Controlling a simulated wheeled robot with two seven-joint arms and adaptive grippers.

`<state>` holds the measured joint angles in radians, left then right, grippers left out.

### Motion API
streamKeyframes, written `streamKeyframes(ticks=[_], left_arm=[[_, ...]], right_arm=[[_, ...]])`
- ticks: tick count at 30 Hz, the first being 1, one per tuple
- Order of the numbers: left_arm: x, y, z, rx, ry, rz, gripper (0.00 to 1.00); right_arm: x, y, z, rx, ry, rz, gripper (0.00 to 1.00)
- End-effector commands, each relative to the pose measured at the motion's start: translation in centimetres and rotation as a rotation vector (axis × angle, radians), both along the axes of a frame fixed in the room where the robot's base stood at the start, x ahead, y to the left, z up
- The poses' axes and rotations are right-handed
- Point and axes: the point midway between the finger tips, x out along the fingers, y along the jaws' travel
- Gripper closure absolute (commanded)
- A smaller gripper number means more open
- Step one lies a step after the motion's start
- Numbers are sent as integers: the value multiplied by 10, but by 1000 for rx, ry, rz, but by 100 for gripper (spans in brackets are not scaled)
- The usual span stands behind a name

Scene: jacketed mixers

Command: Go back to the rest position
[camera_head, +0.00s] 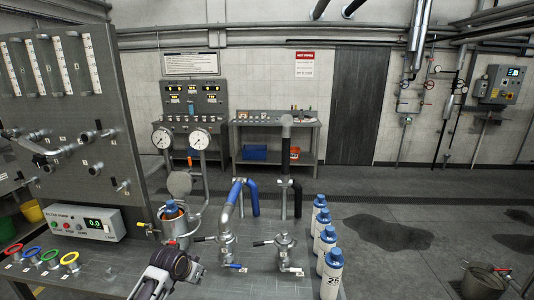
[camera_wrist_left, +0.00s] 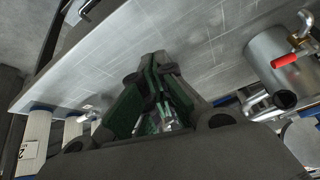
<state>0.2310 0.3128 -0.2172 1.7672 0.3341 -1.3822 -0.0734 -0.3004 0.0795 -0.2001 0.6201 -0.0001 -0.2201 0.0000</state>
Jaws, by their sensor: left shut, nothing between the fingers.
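My left gripper (camera_wrist_left: 158,72) shows in the wrist view with its dark fingers and green pads closed together and nothing between them. The bench's grey top (camera_wrist_left: 110,55) lies beyond the fingers. In the head view, my left wrist's dark rounded part is low, left of centre, over the bench (camera_head: 200,280), in front of a jacketed vessel (camera_head: 178,226); the fingertips are hard to make out there. My right gripper is in neither view.
Blue-capped bottles (camera_head: 331,268) stand in a row along the bench's right side. Valve fittings (camera_head: 285,250) with blue and black pipes stand mid-bench. A gauge panel (camera_head: 60,90) rises at left. A metal bucket (camera_head: 483,283) is on the floor at right. Floor beyond is open.

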Motion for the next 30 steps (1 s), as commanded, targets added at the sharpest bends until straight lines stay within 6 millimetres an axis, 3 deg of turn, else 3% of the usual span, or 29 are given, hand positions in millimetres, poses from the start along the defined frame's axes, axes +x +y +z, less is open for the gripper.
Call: streamKeyframes(ticks=[15, 30], left_arm=[[-108, -25, -35, -2, 78, 18, 100], [-211, -29, -40, -1, 150, 78, 100]], right_arm=[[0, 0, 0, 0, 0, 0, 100], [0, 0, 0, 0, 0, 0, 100]])
